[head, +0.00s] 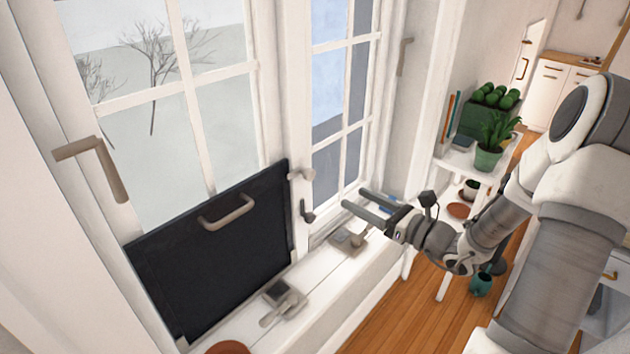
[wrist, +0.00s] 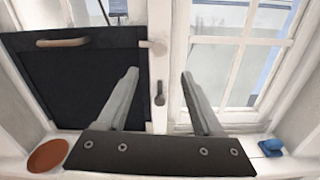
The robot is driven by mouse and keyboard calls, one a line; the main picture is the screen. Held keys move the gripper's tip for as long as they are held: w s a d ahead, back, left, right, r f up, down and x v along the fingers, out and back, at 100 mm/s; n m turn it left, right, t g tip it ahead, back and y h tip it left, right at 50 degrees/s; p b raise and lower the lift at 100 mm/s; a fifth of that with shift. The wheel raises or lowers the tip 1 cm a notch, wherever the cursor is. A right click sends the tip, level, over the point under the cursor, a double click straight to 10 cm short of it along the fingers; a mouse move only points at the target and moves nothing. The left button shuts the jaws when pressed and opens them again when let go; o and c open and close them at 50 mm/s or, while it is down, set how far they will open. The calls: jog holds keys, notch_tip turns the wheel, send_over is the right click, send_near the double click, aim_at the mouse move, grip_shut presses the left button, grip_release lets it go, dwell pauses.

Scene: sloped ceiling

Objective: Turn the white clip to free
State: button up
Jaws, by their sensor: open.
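The white clip (head: 301,175) is on the white window post, beside the upper right part of a black panel (head: 190,270). It also shows in the wrist view (wrist: 152,45), lying roughly level, its left end appearing to overlap the panel's edge. A dark hook-like catch (head: 308,211) is below it on the same post, also in the wrist view (wrist: 159,92). My gripper (head: 354,198) is open and empty, right of the post in the head view. In the wrist view its fingertips (wrist: 158,73) are either side of the post, below the clip.
The panel has a beige handle (head: 228,211). The sill bears a grey metal piece (head: 284,297) and another fitting (head: 347,240). A terracotta dish (wrist: 48,155) and a blue object (wrist: 270,147) are at the sides. A plant shelf (head: 470,165) stands right. Window handles (head: 98,165) jut out.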

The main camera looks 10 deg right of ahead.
aim_at(312, 177)
jog(key=b+x, duration=0.2)
jog(key=x, duration=1.1)
jog(key=shift+w+a, duration=0.2)
jog(key=shift+c, duration=0.3)
grip_shut()
